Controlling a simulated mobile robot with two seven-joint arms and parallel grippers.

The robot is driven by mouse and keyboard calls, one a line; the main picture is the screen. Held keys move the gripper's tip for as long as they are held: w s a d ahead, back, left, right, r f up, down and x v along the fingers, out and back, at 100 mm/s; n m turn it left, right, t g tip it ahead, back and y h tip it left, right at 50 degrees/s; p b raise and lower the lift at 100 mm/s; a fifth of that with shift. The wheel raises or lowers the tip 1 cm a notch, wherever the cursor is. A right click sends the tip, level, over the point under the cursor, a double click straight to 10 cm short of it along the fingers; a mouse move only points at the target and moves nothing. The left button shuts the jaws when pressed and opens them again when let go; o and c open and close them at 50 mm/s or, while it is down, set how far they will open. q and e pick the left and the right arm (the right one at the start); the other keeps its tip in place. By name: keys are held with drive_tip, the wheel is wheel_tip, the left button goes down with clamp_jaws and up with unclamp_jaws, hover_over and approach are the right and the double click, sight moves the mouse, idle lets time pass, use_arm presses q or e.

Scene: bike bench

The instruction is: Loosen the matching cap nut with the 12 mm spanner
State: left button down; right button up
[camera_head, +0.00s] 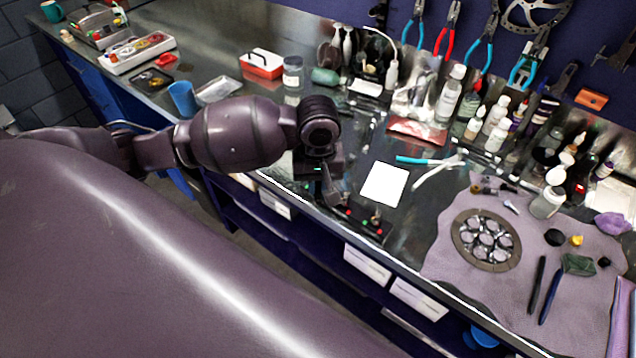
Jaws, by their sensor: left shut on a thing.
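My left gripper (330,187) is over the bench's front edge, pointing down. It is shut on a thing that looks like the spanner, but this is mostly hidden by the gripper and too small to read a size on. A dark block (362,220) with small red and green dots and small pale studs lies at the bench edge, just below and right of the gripper. The studs may be the cap nuts, but I cannot tell their sizes. Whether the held thing touches a nut cannot be made out. My right gripper is not in view.
A white card (384,184) lies right of the gripper. A purple mat (455,275) at the right carries a round sprocket part (486,240). A red and white box (262,64) and a jar (293,73) stand behind.

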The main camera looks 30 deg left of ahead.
use_arm(q)
drive_tip(key=shift+r, duration=0.15)
drive_tip(key=shift+s+a+r, duration=0.1)
drive_tip(key=shift+s+r, duration=0.25)
drive_tip(key=shift+r, duration=0.3)
drive_tip(key=shift+s+d+r, duration=0.1)
drive_tip(key=shift+s+r, duration=0.2)
drive_tip(key=shift+r, duration=0.35)
drive_tip(key=shift+s+a+r, duration=0.1)
drive_tip(key=shift+s+r, duration=0.25)
drive_tip(key=shift+r, duration=0.3)
drive_tip(key=w+d+m+b, duration=0.1)
drive_tip(key=m, duration=0.1)
drive_tip(key=w+d+m+b, duration=0.1)
drive_tip(key=w+d+m, duration=0.2)
drive_tip(key=w+m, duration=0.1)
drive_tip(key=m, duration=0.1)
drive_tip(key=shift+w+d+b, duration=0.15)
drive_tip(key=shift+d+b, duration=0.1)
drive_tip(key=shift+b, duration=0.15)
drive_tip(key=shift+w+d+r, duration=0.3)
drive_tip(key=shift+w+r, duration=0.1)
drive_tip(key=shift+r, duration=0.1)
drive_tip(key=shift+d, duration=0.1)
